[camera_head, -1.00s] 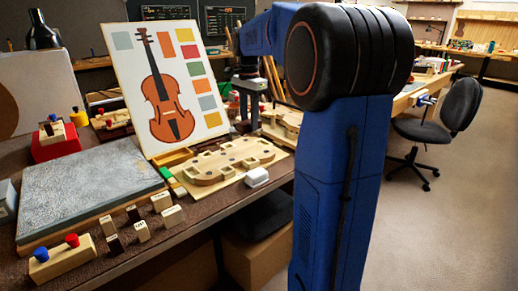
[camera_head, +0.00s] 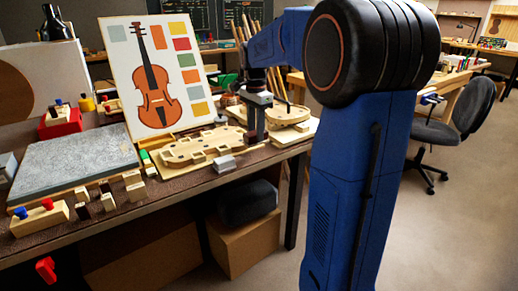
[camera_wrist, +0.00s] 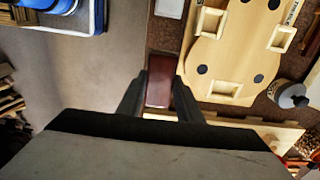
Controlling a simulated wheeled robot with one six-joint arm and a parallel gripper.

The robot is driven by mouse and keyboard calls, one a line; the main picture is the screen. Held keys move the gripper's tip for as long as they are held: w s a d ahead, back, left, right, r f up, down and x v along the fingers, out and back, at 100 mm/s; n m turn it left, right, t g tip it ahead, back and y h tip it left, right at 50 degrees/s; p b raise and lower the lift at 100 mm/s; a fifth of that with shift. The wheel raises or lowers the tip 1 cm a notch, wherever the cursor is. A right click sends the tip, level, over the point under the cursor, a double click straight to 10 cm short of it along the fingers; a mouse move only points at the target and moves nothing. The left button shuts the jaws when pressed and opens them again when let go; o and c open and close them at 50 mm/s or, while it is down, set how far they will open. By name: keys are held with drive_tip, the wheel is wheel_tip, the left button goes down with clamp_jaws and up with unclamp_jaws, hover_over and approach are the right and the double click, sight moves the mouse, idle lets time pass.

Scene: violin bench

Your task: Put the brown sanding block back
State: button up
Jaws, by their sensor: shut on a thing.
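The brown sanding block (camera_wrist: 159,90) is a dark reddish-brown piece between the two dark fingers of my gripper (camera_wrist: 159,97) in the wrist view. My gripper is shut on it. In the head view my gripper (camera_head: 256,138) points down near the bench's front edge, right of the pale violin-shaped form (camera_head: 205,146). The block is hard to make out there against the dark fingers. I cannot tell from these views whether it touches the bench.
A whitish-grey block (camera_head: 224,163) lies at the bench's front edge. A wooden board with another form (camera_head: 288,116) lies right of my gripper.

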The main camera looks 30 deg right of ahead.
drive_tip(key=shift+f, duration=2.85)
drive_tip(key=shift+f, duration=0.1)
drive_tip(key=o, duration=1.1)
wheel_tip(320, 180, up, 12)
drive_tip(key=shift+r, duration=0.15)
